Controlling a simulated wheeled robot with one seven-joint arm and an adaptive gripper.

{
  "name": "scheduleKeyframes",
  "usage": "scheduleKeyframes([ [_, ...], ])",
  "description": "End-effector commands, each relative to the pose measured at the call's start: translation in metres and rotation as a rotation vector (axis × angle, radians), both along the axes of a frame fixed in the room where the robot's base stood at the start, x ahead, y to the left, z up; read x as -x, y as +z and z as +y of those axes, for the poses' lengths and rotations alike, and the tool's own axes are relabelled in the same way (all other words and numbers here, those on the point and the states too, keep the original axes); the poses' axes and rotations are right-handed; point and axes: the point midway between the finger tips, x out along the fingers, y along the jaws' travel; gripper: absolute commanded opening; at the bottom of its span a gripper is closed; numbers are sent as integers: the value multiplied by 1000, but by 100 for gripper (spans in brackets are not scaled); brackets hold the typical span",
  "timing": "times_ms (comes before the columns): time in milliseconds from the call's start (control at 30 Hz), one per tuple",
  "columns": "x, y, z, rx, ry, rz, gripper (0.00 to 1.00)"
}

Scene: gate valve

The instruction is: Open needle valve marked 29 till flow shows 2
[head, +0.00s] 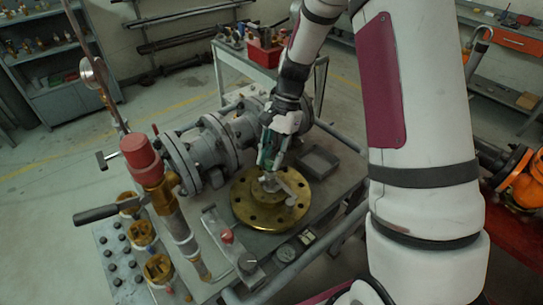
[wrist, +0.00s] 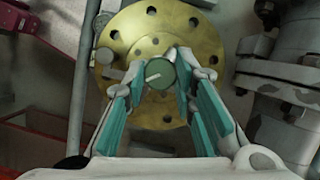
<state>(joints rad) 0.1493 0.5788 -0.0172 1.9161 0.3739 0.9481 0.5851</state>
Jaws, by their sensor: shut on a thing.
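A brass flange (head: 245,213) with bolt holes lies flat on the bench, and it also shows in the wrist view (wrist: 202,50). A round dark green knob (wrist: 161,73) with a white pointer line stands over its middle. I cannot read the number 29 on anything. My gripper (head: 268,172) points down over the flange. In the wrist view its teal-padded fingers (wrist: 165,78) are closed on the knob's two sides. A small silver fitting (head: 290,198) sticks out beside the fingertips. I can make out no flow reading.
Grey flanged pipework (head: 207,150) stands close behind and left of my gripper. A red-capped brass valve (head: 140,152) rises at the left. A grey tray (head: 318,162) lies right of the flange. A small plate with a red knob (head: 227,236) lies in front.

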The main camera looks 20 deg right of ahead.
Motion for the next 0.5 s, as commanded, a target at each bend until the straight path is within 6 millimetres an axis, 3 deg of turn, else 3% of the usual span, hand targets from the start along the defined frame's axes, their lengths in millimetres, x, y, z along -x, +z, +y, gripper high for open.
scheduleKeyframes([
  [100, 0, 0, 0, 0, 0, 0, 0],
  [133, 0, 0, 0, 0, 0, 0, 27],
  [200, 0, 0, 0, 0, 0, 0, 43],
  [500, 0, 0, 0, 0, 0, 0, 44],
])
